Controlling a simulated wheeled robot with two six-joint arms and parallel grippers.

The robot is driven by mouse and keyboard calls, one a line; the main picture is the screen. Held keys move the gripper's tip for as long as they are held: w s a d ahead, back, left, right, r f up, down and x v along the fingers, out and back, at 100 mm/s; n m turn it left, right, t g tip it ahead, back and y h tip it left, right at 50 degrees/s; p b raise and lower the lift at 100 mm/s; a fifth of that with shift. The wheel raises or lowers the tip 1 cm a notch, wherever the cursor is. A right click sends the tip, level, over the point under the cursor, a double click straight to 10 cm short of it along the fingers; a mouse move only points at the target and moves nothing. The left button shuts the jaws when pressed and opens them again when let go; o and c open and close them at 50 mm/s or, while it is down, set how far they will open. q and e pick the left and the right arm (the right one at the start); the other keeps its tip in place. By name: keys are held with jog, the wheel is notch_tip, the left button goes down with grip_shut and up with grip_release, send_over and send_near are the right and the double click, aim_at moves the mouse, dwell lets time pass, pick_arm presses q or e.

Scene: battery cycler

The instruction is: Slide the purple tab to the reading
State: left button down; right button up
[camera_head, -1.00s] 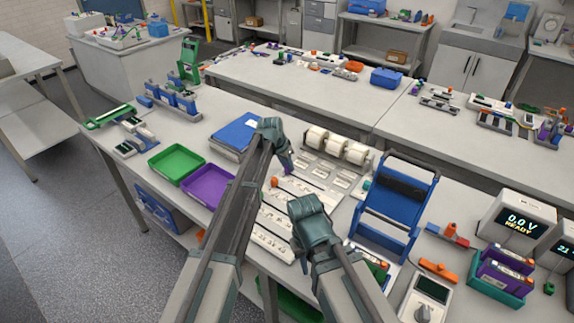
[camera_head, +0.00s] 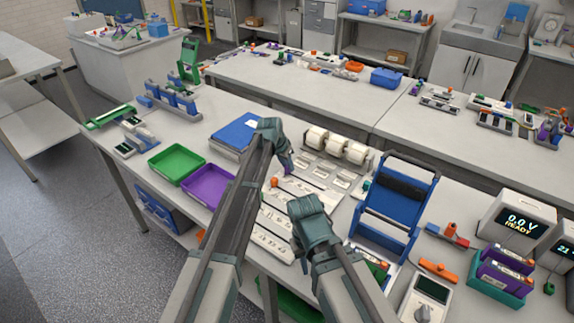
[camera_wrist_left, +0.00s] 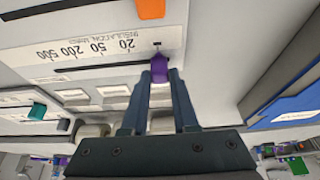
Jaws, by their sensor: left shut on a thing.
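The purple tab (camera_wrist_left: 159,68) sits between the fingertips of my left gripper (camera_wrist_left: 160,80) in the left wrist view. My left gripper (camera_head: 289,168) is shut on it, above the light panel (camera_head: 268,243) in the head view. The tab is at the right end of a dark slot (camera_wrist_left: 110,66) in the wrist view. A printed insulation scale (camera_wrist_left: 90,48) runs beside the slot, with 20, 50, 200 and 500. The tab is near the 20 end, by a small dark mark. My right gripper (camera_head: 309,226) is lower, over the panel; its fingertips are hidden.
White rolls (camera_head: 335,144) stand behind the panel. A blue-framed stand (camera_head: 396,200) is to its right, a purple tray (camera_head: 207,187) to its left.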

aim_at(298, 175)
pick_arm(q)
jog(key=s+d, duration=0.2)
jog(key=d, duration=0.1)
jog(key=shift+s, duration=0.1)
jog(key=c, duration=0.7)
grip_release()
jog(key=shift+r, duration=0.1)
pick_arm(e)
jog(key=shift+r, duration=0.15)
pick_arm(q)
jog(key=p+v, duration=1.2)
jog(key=v, duration=0.1)
jog(key=shift+r+p, duration=0.3)
jog(key=shift+p, duration=0.1)
pick_arm(e)
notch_tip(298, 175, up, 12)
jog(key=shift+r, duration=0.25)
